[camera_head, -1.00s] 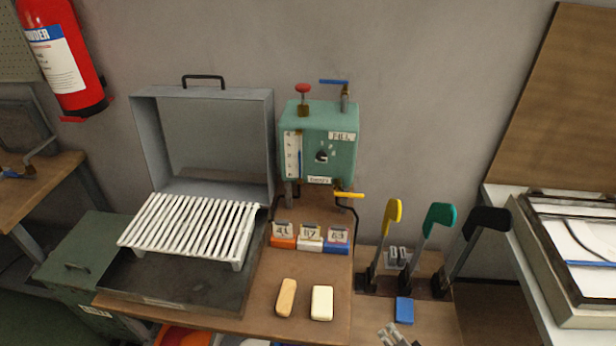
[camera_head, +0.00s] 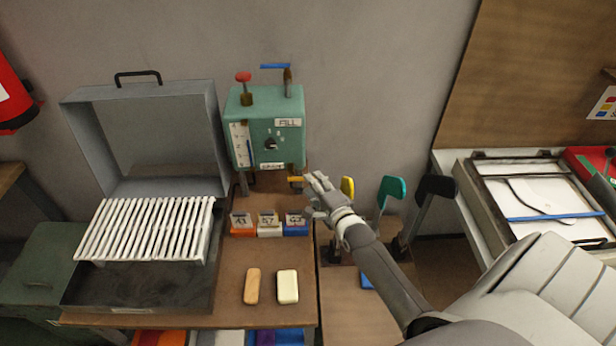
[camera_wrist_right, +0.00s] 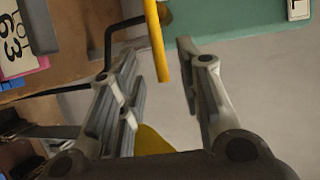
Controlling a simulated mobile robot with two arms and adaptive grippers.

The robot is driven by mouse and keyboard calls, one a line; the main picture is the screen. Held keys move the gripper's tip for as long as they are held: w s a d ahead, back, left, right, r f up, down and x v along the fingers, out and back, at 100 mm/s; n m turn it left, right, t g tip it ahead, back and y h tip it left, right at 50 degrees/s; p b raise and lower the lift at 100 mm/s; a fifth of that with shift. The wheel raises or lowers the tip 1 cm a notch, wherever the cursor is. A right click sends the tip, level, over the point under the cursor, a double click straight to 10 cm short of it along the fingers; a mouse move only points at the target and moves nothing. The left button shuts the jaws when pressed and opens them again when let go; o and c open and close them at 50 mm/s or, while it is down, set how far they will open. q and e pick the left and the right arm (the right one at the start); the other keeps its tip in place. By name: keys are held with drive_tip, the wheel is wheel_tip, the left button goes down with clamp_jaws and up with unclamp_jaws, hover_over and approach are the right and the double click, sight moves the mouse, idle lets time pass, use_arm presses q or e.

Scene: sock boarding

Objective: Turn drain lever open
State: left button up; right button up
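The green tank (camera_head: 265,128) stands on the bench with a red knob and a blue lever on top. The yellow drain lever (camera_head: 296,181) sticks out sideways below its lower right corner. My right gripper (camera_head: 311,190) reaches in from the right and hides the lever's outer part. In the right wrist view the yellow lever (camera_wrist_right: 157,40) appears between the open, well-separated fingertips of my right gripper (camera_wrist_right: 158,52). I see no contact on either finger. My left gripper is not in view.
Several numbered tags (camera_head: 268,225) stand just below the tank. Yellow, teal (camera_head: 392,190) and black (camera_head: 436,187) handles stand close to my right forearm. A slatted white rack (camera_head: 145,228) sits at left. Two soap-like blocks lie on the bench front.

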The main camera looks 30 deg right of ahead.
drive_tip(key=shift+x, duration=2)
clamp_jaws()
